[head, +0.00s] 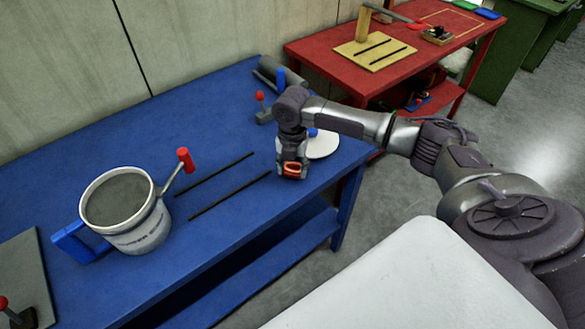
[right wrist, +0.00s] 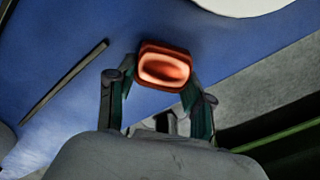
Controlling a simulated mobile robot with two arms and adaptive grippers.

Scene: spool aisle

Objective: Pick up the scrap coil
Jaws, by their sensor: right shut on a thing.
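The scrap coil (head: 292,169) looks like a small orange-copper rounded block with a hollow in its face. It is at the right end of the blue table, and in the right wrist view it (right wrist: 164,67) sits between the two fingertips. My right gripper (head: 291,173) points down and is shut on the coil; it shows in the right wrist view (right wrist: 160,84) with a finger on each side. I cannot tell whether the coil touches the tabletop. My left gripper is not in view.
The blue table (head: 225,112) holds a grey-filled bucket (head: 135,232) with a red-tipped handle, two dark strips (head: 228,196), a white disc (head: 322,146) beside my gripper, and a red-knobbed piece (head: 262,112). A red table (head: 345,72) stands behind at the right.

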